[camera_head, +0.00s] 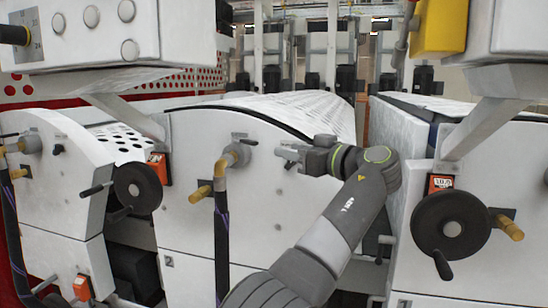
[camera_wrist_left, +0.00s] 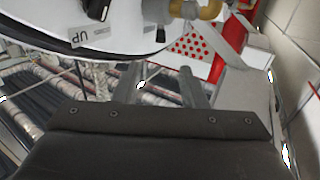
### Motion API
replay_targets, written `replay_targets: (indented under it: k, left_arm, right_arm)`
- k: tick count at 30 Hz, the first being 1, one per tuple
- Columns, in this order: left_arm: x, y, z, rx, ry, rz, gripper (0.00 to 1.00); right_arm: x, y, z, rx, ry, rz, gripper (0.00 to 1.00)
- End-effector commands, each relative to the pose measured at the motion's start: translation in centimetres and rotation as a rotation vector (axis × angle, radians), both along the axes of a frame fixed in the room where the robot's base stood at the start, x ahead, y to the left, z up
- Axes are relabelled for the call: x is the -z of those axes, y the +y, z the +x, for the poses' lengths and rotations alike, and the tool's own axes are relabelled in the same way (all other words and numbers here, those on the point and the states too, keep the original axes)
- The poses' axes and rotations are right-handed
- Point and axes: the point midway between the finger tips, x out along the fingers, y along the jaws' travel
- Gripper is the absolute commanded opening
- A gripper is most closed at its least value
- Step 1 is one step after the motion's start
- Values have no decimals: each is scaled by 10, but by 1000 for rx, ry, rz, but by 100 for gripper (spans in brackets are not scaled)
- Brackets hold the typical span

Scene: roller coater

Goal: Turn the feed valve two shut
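On the middle white panel, marked 2, a grey round valve body (camera_head: 238,154) carries a yellow elbow and a dark hose. A small black lever (camera_head: 246,142) beside it, with a little label, looks like the feed valve handle; it points to the right. My left gripper (camera_head: 284,154) is just right of it, pointing left, apart from the lever. In the left wrist view its two grey fingers (camera_wrist_left: 162,88) stand apart with nothing between them. There a black lever (camera_wrist_left: 98,9) and a yellow elbow (camera_wrist_left: 210,10) show at the top edge. My right gripper is not in view.
Black handwheels stand at the left (camera_head: 138,188) and right (camera_head: 451,228) with orange counters near them. A yellow box (camera_head: 440,26) is at the upper right. The panel below the gripper is clear.

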Motion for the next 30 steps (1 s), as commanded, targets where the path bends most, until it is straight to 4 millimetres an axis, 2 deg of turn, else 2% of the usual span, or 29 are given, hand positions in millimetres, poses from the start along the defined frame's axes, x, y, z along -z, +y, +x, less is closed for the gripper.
replay_targets:
  k: [3,6,16,20,23,25,30]
  left_arm:
    - [1,-13,-11,1,-1,-1,38]
    - [1,-18,-17,0,-1,-1,38]
    - [0,-21,-19,-1,1,-1,38]
    - [6,-17,-16,-2,13,-8,21]
    - [27,-5,-8,-1,59,-33,8]
    - [50,9,0,1,109,-62,0]
    - [123,50,15,11,254,-146,0]
  right_arm:
    - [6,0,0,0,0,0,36]
    - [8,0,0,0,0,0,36]
    - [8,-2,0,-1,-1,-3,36]
    - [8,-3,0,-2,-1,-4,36]
    - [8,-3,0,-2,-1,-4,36]
    - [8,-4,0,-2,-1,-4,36]
    - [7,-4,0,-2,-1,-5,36]
